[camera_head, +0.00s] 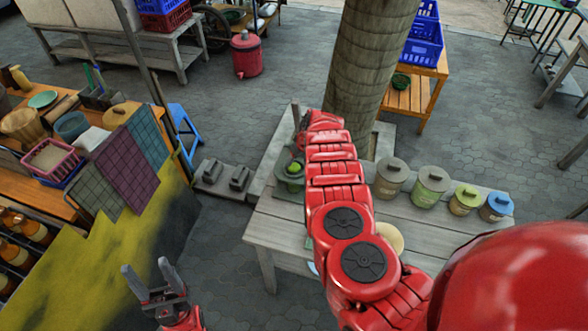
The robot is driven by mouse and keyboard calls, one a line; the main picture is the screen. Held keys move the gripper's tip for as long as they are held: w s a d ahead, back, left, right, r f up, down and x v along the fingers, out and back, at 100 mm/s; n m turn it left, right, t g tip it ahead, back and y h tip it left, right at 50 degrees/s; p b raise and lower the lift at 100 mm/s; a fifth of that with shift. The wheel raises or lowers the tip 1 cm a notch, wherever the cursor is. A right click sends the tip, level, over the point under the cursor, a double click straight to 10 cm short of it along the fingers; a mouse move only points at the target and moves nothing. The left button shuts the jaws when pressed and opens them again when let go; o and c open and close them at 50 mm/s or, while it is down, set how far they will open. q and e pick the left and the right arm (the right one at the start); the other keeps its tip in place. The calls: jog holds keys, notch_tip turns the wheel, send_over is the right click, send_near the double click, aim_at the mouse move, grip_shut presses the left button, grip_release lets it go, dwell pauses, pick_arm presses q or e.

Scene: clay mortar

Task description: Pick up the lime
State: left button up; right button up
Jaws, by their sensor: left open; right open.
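A small green lime (294,168) sits in a grey-green clay mortar (290,185) at the left side of the grey wooden table (274,232). My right arm reaches across the table, and its gripper (298,118) is beyond the mortar, close to the tree trunk. That gripper is small and partly hidden, and nothing shows in it. My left gripper (155,283) is open and empty at the lower left, in front of the table and well away from the lime.
Several lidded pots, including a green one (430,187), line the table's right side. A tree trunk (370,60) rises behind the table. A stall (130,250) with a yellow cloth stands at left.

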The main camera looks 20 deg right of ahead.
aim_at(295, 163)
jog(key=shift+b+x, duration=2.65)
jog(key=shift+b, duration=1.5)
jog(key=shift+s+d+r, duration=0.15)
grip_shut()
jog(key=shift+r, duration=0.1)
